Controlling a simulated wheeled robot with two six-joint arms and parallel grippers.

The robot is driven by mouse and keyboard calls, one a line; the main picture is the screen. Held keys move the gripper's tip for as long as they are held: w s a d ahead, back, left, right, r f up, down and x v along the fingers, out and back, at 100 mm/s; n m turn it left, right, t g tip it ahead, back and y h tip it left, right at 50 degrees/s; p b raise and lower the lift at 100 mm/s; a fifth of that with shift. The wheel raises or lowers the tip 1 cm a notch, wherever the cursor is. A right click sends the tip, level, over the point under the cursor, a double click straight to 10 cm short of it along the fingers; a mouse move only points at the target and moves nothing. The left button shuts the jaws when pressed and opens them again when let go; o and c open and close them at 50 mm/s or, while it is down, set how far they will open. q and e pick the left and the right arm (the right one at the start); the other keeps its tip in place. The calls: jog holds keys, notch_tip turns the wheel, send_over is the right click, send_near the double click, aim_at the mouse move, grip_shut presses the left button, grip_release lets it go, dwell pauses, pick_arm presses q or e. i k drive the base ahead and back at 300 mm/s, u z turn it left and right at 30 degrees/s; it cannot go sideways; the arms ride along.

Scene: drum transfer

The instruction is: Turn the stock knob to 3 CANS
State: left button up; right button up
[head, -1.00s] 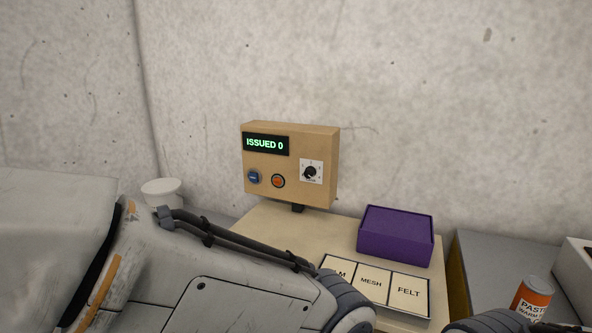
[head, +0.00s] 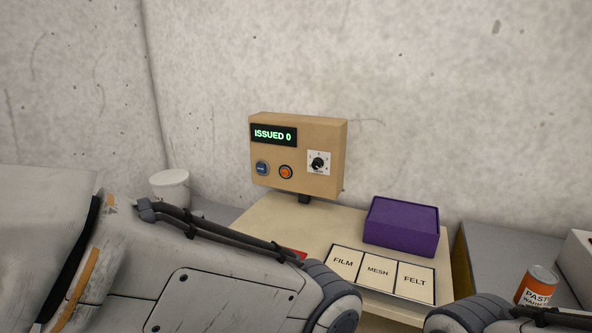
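The stock knob (head: 318,163) is a small black dial on a white square plate, at the right of a tan control box (head: 298,155). Its pointer and scale marks are too small to read. The box's display (head: 274,135) reads "ISSUED 0" in green. Below the display are a blue button (head: 262,168) and an orange-red button (head: 286,172). My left arm crosses the lower left and my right arm shows at the bottom right. Both grippers are out of the frame, and nothing of mine touches the knob.
A tan table (head: 262,222) holds a purple box (head: 402,226) and cards marked FILM (head: 343,263), MESH (head: 378,271) and FELT (head: 414,282). A red thing (head: 294,253) is partly hidden behind my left arm. A white cup (head: 170,188) stands left, an orange PASTE can (head: 537,287) right.

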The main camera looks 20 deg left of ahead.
aim_at(317, 163)
jog(key=u, duration=0.85)
jog(key=k, duration=1.1)
jog(key=u, duration=1.3)
jog(key=i, duration=1.3)
jog(key=z, duration=1.1)
jog(key=i, duration=0.65)
jog(key=z, duration=1.1)
jog(key=i, duration=0.2)
jog(key=z, duration=0.1)
